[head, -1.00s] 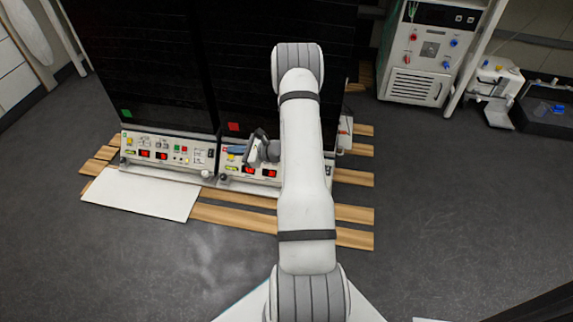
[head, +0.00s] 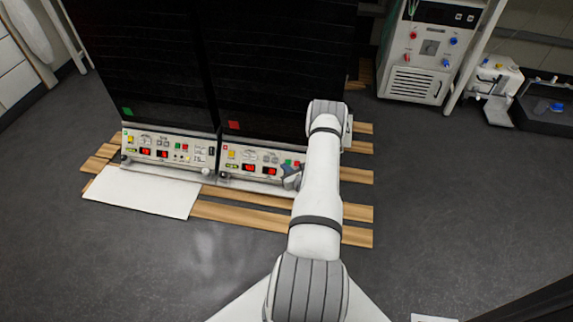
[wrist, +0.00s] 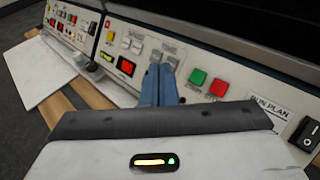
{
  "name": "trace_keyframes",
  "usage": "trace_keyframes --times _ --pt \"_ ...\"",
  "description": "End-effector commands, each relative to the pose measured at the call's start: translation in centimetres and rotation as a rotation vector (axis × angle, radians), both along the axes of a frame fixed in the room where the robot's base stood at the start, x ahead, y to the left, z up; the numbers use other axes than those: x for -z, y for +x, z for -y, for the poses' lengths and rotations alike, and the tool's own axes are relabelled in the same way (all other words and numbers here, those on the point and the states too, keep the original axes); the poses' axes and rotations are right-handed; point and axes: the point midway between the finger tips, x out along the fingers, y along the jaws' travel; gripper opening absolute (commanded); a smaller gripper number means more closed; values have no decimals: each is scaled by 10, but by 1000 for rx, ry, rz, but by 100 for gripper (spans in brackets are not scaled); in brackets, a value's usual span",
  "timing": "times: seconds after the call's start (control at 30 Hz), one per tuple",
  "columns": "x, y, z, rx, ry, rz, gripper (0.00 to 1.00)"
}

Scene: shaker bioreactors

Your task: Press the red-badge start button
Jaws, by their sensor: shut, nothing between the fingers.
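The red badge (head: 233,125) is a small red square on the dark front of the right-hand shaker. Its white control panel (head: 262,157) lies below. In the wrist view a green button (wrist: 198,77) sits next to a red button (wrist: 219,88) on this panel, with small labels I cannot read clearly. My gripper (wrist: 160,72) is shut and empty, its blue fingers pointing at the panel just left of the green button. They hide part of the panel; contact cannot be told. In the head view my gripper (head: 291,178) is at the panel's right part.
The left-hand shaker has a green badge (head: 127,112) and a similar panel (head: 165,148). A black rocker switch (wrist: 307,133) is right of the buttons in the wrist view. A white board (head: 150,193) and wooden slats (head: 240,216) lie in front.

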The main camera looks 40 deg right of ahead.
Motion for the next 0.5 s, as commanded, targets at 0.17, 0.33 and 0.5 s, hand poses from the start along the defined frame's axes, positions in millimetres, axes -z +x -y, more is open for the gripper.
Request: trace_keyframes --times 0.17,0.33,0.5 --pt "15 8 9 0 -1 2 0" --pt "34 20 23 0 -1 2 0" --pt "49 31 36 0 -1 2 0"
